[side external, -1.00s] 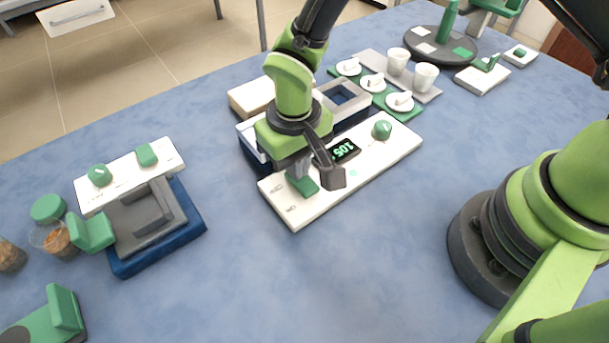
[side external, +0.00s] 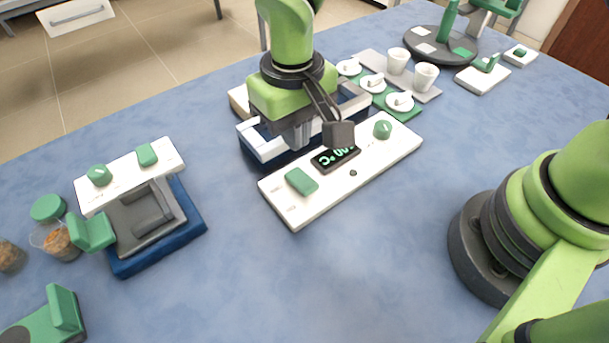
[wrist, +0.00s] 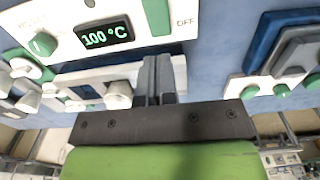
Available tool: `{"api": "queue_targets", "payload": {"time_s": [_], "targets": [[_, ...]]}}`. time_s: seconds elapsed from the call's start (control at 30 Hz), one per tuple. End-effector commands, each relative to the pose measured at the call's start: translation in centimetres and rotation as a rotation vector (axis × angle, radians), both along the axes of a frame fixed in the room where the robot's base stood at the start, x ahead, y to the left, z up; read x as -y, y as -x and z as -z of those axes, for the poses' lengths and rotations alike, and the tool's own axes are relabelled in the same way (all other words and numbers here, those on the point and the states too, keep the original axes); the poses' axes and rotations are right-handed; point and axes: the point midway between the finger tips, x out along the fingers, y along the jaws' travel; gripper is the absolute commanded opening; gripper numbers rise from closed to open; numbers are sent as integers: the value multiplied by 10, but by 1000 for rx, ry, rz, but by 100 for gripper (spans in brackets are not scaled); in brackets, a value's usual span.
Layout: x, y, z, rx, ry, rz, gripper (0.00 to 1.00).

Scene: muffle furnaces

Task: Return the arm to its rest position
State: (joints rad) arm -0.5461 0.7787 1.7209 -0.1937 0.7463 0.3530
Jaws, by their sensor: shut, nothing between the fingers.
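My gripper (side external: 298,137) is shut and empty. It hangs above the back edge of the white furnace control panel (side external: 330,195), apart from it. The panel carries a green rocker switch (side external: 302,181), a dark display (side external: 335,158) and a green knob (side external: 382,129). In the wrist view my gripper's fingers (wrist: 157,80) are together, with nothing between them. There the display (wrist: 104,37) reads 100 °C, and the green switch (wrist: 158,15) sits beside the word OFF. Part of the blue and white furnace body (side external: 262,147) behind the panel is hidden by my gripper.
A second furnace (side external: 130,178) on a blue base stands at the left, near jars (side external: 55,240). White cups (side external: 425,77) and lidded crucibles (side external: 400,101) stand behind at the right, near a dark round stand (side external: 425,45).

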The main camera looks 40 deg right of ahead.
Motion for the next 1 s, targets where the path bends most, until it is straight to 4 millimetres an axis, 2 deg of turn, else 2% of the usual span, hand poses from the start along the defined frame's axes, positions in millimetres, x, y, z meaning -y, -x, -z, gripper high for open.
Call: {"api": "queue_targets", "payload": {"time_s": [0.37,0.47,0.57,0.73,0.9,1.0], "targets": [[0,0,-4,1,-1,1,0],[4,-2,-15,15,-13,12,0],[16,-3,-41,49,-42,42,0],[53,7,-107,146,-116,119,0],[90,35,-159,255,-182,192,0],[109,58,-181,325,-214,230,0]]}}
